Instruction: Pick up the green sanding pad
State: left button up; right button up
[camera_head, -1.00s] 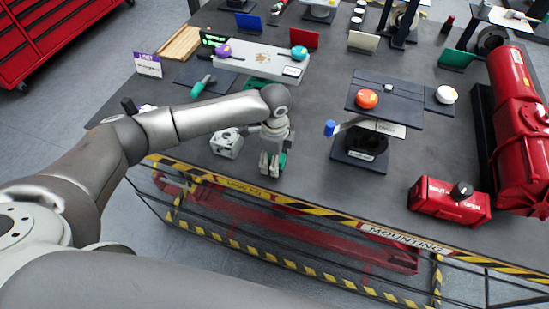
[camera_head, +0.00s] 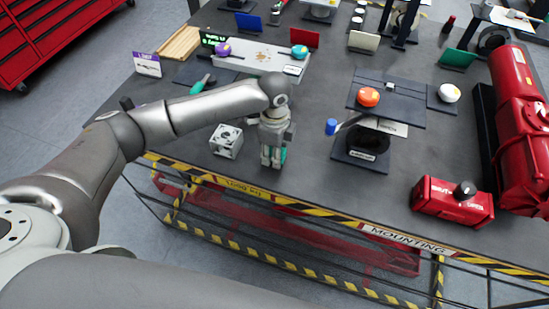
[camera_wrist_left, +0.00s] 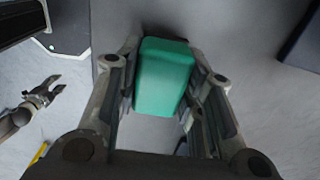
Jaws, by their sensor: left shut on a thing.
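The green sanding pad (camera_wrist_left: 163,78) is a teal-green block between the two fingers of my left gripper (camera_wrist_left: 160,95) in the left wrist view. The fingers are shut on its two sides. In the head view my left gripper (camera_head: 272,158) points down near the table's front edge, and only a small part of the pad (camera_head: 283,155) shows beside the fingers. I cannot tell whether the pad touches the table.
A metal cube with holes (camera_head: 226,141) stands just left of my left gripper. A black stand (camera_head: 361,150) with a blue-tipped part (camera_head: 331,127) is to the right. A red box (camera_head: 451,201) and a large red cylinder (camera_head: 520,130) stand further right. A striped edge (camera_head: 250,192) borders the table front.

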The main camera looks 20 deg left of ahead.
pick_arm(q)
jog(key=s+d+r+b, duration=0.3)
jog(key=s+d+r, duration=0.3)
jog(key=s+r, duration=0.4)
jog(key=shift+s+d+r, duration=0.2)
jog(key=shift+s+r, duration=0.05)
jog(key=shift+s, duration=1)
